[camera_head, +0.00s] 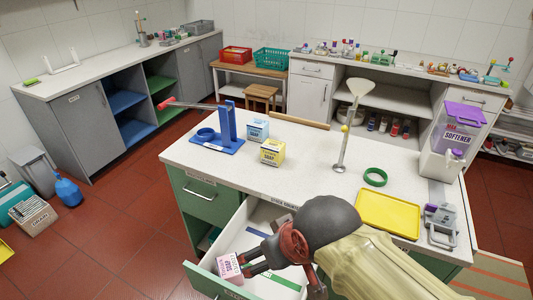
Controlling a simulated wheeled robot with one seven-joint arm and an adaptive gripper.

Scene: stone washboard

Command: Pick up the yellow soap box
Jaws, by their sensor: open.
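The yellow soap box (272,153) stands upright on the white counter top of the island, near its front edge. A light blue soap box (258,130) stands just behind it, and a blue stand with a base (222,140) is to its left. My gripper (280,272) is open, over the open drawer at the front of the island. It is below and in front of the yellow box in the picture, well apart from it. Nothing shows between its fingers. My arm hides part of the drawer and of the island's front.
The open drawer (205,275) juts out and holds a pink soap box (229,266). On the island are a tall pale stand (344,135), a green ring (375,177), a yellow tray (389,213) and a softener jug (440,160). The counter between yellow box and tray is mostly clear.

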